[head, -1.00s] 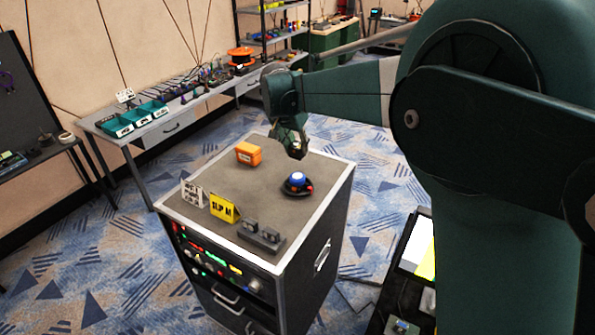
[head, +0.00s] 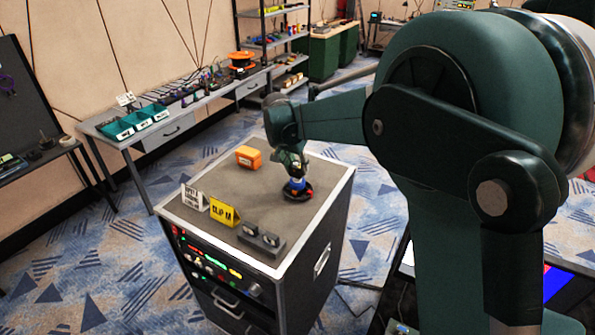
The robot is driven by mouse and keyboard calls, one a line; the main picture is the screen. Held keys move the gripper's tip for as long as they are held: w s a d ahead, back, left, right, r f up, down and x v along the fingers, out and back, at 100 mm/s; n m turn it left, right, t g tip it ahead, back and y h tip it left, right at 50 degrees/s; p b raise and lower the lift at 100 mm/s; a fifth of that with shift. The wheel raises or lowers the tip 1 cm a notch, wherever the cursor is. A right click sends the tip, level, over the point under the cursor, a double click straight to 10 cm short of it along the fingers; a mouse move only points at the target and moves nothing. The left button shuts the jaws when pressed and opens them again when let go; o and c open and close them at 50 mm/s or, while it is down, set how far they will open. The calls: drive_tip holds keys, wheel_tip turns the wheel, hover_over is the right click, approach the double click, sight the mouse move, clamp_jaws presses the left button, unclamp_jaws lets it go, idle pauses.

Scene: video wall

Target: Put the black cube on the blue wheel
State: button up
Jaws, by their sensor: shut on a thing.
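The blue wheel (head: 297,184) sits on a round black base with red and orange parts, on the right of the cabinet top. My gripper (head: 293,169) is directly above the wheel, pointing down, with its fingertips close to it. The gripper is shut on a small dark thing, which I take to be the black cube. The cube is mostly hidden between the fingers and too small to make out clearly. I cannot tell whether it touches the wheel.
An orange box (head: 248,157) stands at the back of the cabinet top (head: 222,182). A white sign (head: 194,198) and a yellow sign (head: 218,205) stand at the front left. A dark block with small grey pieces (head: 261,239) lies at the front edge. The middle is clear.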

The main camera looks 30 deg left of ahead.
drive_tip(key=shift+f, duration=1.1)
drive_tip(key=shift+f, duration=0.15)
drive_tip(key=o, duration=0.9)
drive_tip(key=shift+r, duration=0.2)
drive_tip(key=v, duration=1.2)
drive_tip(key=shift+d, duration=0.15)
